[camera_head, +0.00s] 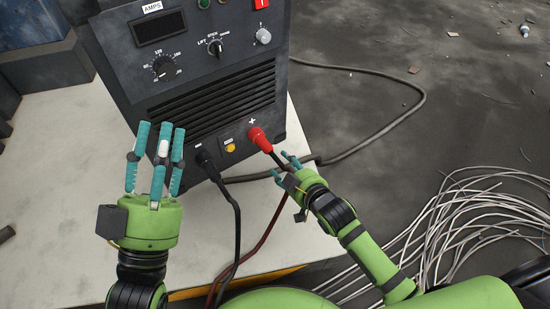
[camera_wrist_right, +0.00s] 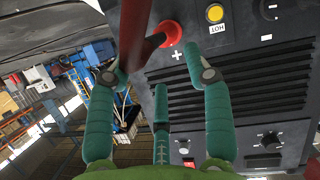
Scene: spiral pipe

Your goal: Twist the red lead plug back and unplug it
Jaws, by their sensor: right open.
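The red lead plug (camera_head: 259,139) sits in the socket marked + at the lower right of the dark welding machine's front (camera_head: 215,95). In the right wrist view the red plug (camera_wrist_right: 172,32) is near the top, with its dark red cable (camera_wrist_right: 133,35) large in front of it. My right gripper (camera_head: 285,166) is open, just below and right of the plug; its spread fingers also show in the right wrist view (camera_wrist_right: 158,75), and I see no grip on the plug. My left gripper (camera_head: 157,150) is open and empty, left of the black plug (camera_head: 205,160).
The machine stands on a pale table top (camera_head: 55,190). The black lead and the dark red lead hang down towards the front edge. A yellow button (camera_head: 230,148) sits between the two plugs. Coiled pale cables (camera_head: 470,225) lie on the floor at right.

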